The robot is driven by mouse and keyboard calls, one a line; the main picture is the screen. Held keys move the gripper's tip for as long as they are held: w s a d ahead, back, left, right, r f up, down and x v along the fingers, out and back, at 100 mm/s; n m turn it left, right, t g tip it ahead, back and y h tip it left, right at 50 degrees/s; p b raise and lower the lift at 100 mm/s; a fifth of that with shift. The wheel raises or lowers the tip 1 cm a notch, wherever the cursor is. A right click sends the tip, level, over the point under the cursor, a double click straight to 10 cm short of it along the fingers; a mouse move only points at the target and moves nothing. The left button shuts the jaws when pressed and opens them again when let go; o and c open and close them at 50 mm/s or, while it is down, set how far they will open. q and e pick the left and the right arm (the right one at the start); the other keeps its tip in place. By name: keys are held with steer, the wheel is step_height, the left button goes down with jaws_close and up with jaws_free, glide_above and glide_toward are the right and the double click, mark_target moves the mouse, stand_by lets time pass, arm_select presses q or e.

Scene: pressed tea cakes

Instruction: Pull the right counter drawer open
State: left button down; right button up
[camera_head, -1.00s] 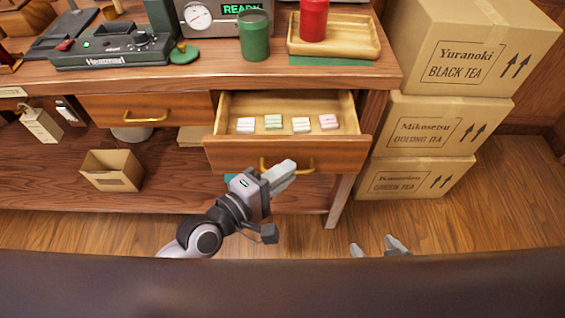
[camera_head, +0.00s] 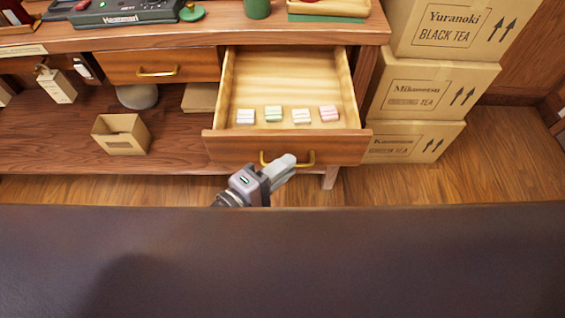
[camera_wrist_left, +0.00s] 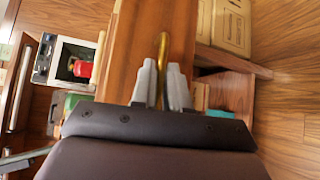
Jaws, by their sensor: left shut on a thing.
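The right counter drawer (camera_head: 288,90) is pulled far out in the head view, with its wooden inside showing. Several small wrapped pieces (camera_head: 273,114) in white, green and pink lie in a row near its front. Its brass handle (camera_head: 311,160) is on the front panel. My left gripper (camera_head: 279,168) is shut on this handle; in the left wrist view its two grey fingers (camera_wrist_left: 162,85) are on either side of the brass bar (camera_wrist_left: 163,55). My right gripper is not in view.
The left drawer (camera_head: 160,67) is shut. A small open carton (camera_head: 121,134) stands on the low shelf. Stacked tea boxes (camera_head: 420,90) stand right of the counter. Floor (camera_head: 480,165) shows clear at the right. A dark surface of mine fills the bottom.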

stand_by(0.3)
arm_select(q)
steer(key=c, duration=1.2)
jaws_free()
steer(key=shift+s+a, duration=0.1)
steer(key=v, duration=0.7)
steer(key=s+a+f+m+y+p, duration=0.1)
steer(key=a+f+m+y+p, duration=0.1)
steer(key=a+f+m+y, duration=0.2)
steer(key=s+a+f+m+g+y+p, duration=0.1)
steer(key=a+f+m+y, duration=0.3)
steer(key=a+m, duration=0.5)
steer(key=shift+s+a+y+p, duration=0.8)
steer(key=shift+a, duration=0.35)
